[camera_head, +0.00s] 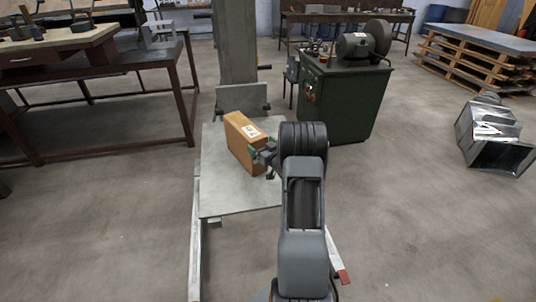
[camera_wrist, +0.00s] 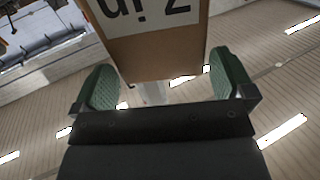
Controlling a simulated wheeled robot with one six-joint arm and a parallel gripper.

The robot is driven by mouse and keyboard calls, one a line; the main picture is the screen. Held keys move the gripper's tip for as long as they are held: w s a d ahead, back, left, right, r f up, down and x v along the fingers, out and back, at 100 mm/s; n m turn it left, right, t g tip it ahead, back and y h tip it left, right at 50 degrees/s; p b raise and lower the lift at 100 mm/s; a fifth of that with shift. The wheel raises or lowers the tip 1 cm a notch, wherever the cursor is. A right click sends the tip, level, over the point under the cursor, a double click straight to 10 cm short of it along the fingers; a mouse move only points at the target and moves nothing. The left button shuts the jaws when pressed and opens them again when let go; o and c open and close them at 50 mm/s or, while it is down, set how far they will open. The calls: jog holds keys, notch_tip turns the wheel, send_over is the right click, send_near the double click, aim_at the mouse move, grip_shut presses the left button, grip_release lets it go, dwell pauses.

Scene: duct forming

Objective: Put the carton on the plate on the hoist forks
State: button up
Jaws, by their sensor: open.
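The carton (camera_head: 241,140) is a brown box with a white label, standing on the grey plate (camera_head: 225,198) near its middle. The plate lies at the foot of the hoist column (camera_head: 236,45); the forks under it are mostly hidden. My gripper (camera_head: 265,157) is at the carton's right side, its jaws open. In the wrist view the carton (camera_wrist: 158,52) shows between and just beyond the two green finger pads, with a gap on each side. The carton's lower right side is partly hidden by my gripper.
A green machine cabinet (camera_head: 341,95) with a grinder stands behind right of the plate. A workbench (camera_head: 95,85) is at the left. A shiny duct piece (camera_head: 487,135) lies on the floor at right. The floor between is clear.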

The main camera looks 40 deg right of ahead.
jog(key=s, duration=0.6)
jog(key=s+a+r+g+h, duration=0.1)
jog(key=a+r+g+h, duration=0.1)
jog(key=a+r+g, duration=0.7)
jog(key=s+a+g+y, duration=0.3)
jog(key=s+a+g, duration=0.3)
jog(key=s+a, duration=1.4)
jog(key=shift+s+r, duration=0.2)
jog(key=shift+s, duration=0.1)
jog(key=shift+a, duration=0.1)
